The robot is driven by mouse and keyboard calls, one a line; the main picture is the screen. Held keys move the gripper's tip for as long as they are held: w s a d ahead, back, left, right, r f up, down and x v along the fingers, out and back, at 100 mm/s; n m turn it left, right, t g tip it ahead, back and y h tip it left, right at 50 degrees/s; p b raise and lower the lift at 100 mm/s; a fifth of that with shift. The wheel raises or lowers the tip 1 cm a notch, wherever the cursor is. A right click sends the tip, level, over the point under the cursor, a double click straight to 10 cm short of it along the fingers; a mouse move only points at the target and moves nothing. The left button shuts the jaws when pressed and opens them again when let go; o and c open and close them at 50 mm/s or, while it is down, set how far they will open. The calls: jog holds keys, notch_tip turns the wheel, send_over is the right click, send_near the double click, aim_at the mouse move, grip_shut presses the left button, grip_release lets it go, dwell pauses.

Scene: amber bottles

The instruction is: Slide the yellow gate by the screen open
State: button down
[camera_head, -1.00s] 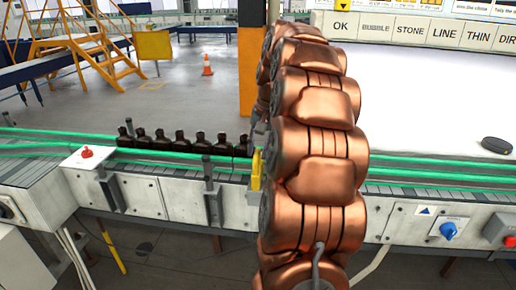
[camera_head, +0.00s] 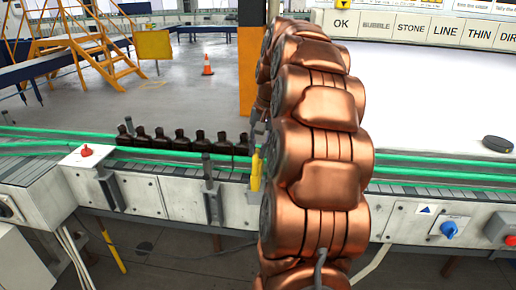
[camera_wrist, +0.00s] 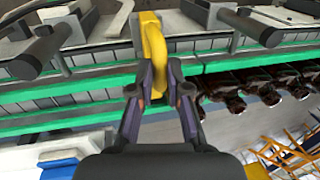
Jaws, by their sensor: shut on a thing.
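The yellow gate (camera_head: 256,172) shows as a small yellow piece at the conveyor's near edge, partly hidden behind my copper arm in the head view. In the wrist view its curved yellow handle (camera_wrist: 155,52) runs down between my fingertips. My gripper (camera_wrist: 159,92) is shut on this handle, with a finger on each side. Dark amber bottles (camera_head: 181,141) stand in a row on the belt to the left of the gate. In the wrist view the bottles (camera_wrist: 235,85) are on the right, close to the gripper.
Green guide rails (camera_head: 430,174) run along the conveyor. A panel with labelled buttons (camera_head: 411,30) is at the upper right above a white surface. A red button box (camera_head: 86,155) and grey posts (camera_head: 212,185) line the near edge. The belt right of my arm looks clear.

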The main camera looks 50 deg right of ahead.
jog(key=shift+s+a+b, duration=0.6)
jog(key=shift+s+a, duration=0.2)
jog(key=shift+a, duration=0.35)
jog(key=shift+s+a+b, duration=0.55)
jog(key=shift+s+a, duration=0.25)
jog(key=shift+a, duration=0.3)
jog(key=c, duration=1.1)
grip_release()
jog(key=shift+c, duration=0.2)
notch_tip(320, 180, up, 7)
send_over(255, 160)
jog(key=s+a, duration=0.1)
jog(key=s, duration=0.2)
jog(key=shift+s+a+r, duration=0.1)
jog(key=shift+a+r, duration=0.05)
